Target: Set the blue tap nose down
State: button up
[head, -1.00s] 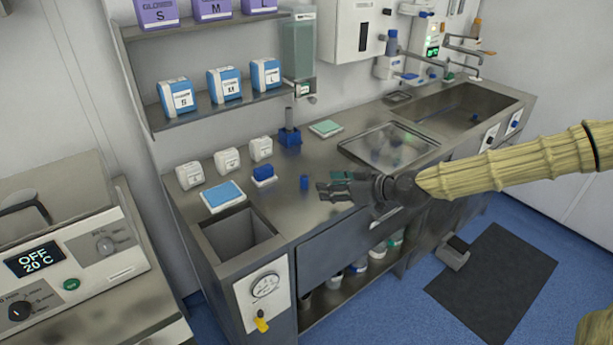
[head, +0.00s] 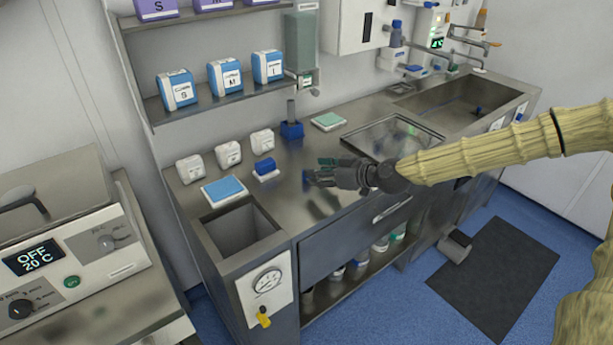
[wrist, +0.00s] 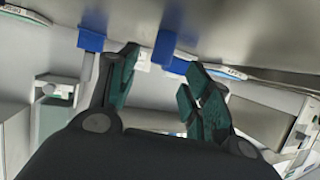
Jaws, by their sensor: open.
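The blue tap (head: 306,177) is a small blue piece standing on the steel counter (head: 330,205), just left of my fingertips in the head view. In the wrist view, which is turned over, the blue tap (wrist: 163,44) shows between the two fingers, beyond their tips. My gripper (head: 318,173) is low over the counter and points left. Its fingers (wrist: 162,62) are apart with nothing held between them. The tap's lower part and nose are too small to make out.
A blue block with a grey post (head: 291,130) stands behind. A blue piece on a white base (head: 265,168) and a blue-topped tray (head: 224,191) lie to the left, near an open bin well (head: 240,232). White boxes line the wall.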

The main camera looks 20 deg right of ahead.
jog(key=shift+p+x, duration=0.75)
jog(key=shift+x, duration=2)
jog(key=c, duration=1)
jog(key=shift+c, duration=0.2)
jog(key=shift+r, duration=0.2)
